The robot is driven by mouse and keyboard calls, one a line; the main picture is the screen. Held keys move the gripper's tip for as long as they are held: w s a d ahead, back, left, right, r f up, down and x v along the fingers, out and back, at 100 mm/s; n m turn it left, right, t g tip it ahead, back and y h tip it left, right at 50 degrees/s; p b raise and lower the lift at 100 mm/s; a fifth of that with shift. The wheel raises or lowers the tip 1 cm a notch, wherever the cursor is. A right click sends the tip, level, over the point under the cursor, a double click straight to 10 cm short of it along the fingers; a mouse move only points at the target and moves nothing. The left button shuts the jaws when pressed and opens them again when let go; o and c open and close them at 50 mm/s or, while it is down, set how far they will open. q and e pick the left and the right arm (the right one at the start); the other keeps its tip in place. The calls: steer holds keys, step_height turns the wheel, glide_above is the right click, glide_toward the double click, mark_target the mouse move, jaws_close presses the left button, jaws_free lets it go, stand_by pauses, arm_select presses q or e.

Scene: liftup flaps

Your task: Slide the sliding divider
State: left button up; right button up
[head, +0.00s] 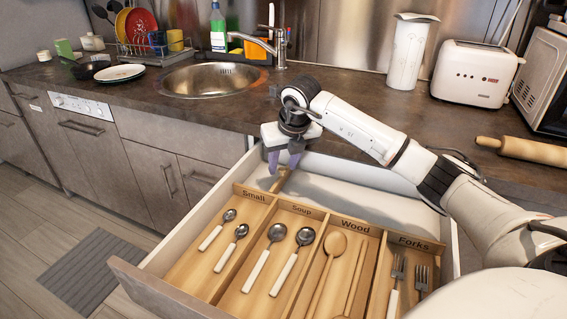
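A wooden cutlery tray (250,198) sits in the open drawer, with sections labelled Small, Soup, Wood and Forks. A short wooden strip (281,182), which looks like part of the sliding divider, shows behind the tray's back edge, just below my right gripper. My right gripper (283,166) points down over the drawer's back left part, its two fingers apart. I cannot tell whether the fingers touch the strip; nothing is visibly held. The strip's far end is hidden by the gripper. My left gripper is not in view.
The drawer (170,293) holds small spoons, soup spoons, wooden utensils and forks. The worktop edge lies just behind my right gripper. A rolling pin (530,151), toaster (474,74) and white pitcher (408,52) stand at the right; a sink (212,80) is at the back left.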

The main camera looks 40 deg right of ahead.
steer(key=v, duration=1)
steer(key=shift+r+p, duration=0.15)
steer(key=shift+p, duration=0.3)
